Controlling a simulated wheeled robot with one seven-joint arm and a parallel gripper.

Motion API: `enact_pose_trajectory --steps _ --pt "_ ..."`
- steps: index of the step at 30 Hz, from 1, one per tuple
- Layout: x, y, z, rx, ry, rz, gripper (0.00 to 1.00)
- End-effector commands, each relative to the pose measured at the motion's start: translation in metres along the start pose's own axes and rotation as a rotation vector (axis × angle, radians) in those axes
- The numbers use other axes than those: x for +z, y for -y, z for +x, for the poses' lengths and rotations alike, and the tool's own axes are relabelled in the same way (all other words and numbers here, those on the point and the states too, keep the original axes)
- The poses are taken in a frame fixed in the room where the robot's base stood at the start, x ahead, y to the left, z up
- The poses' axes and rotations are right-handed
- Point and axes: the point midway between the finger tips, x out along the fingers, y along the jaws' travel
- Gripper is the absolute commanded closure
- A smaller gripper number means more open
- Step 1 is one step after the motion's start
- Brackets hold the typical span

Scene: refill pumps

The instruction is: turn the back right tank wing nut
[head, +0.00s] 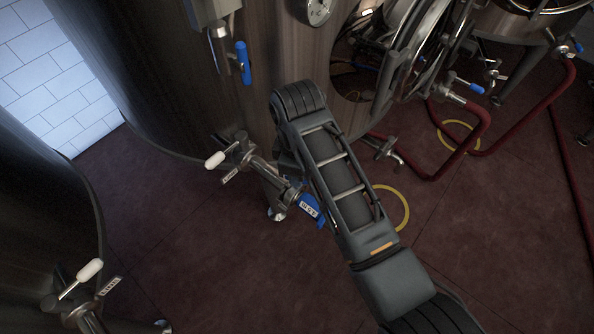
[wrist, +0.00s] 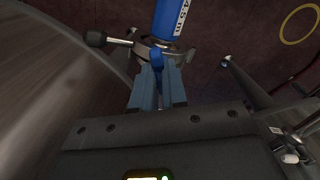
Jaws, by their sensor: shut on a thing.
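In the wrist view my gripper (wrist: 158,84) is shut on a small blue wing nut (wrist: 156,58) at the near side of a steel clamp ring (wrist: 172,47). The ring sits around the joint of a blue hose (wrist: 175,18) with a white length label. In the head view the labelled blue hose end (head: 309,208) shows beside my arm, below the large steel tank (head: 180,75). My arm hides the gripper and the wing nut there.
A valve with a white handle (head: 215,160) stands left of the clamp. A second tank (head: 35,215) with a white-handled valve (head: 88,271) is at the left. Red hoses (head: 478,130) and yellow floor rings (head: 458,136) lie at the right. The floor between the left tanks is bare.

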Motion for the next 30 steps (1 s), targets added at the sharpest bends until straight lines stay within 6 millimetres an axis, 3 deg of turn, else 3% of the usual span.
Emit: enact_pose_trajectory --steps 30 --pt "-0.0004 -0.0001 -0.0005 0.007 -0.001 0.966 1.00"
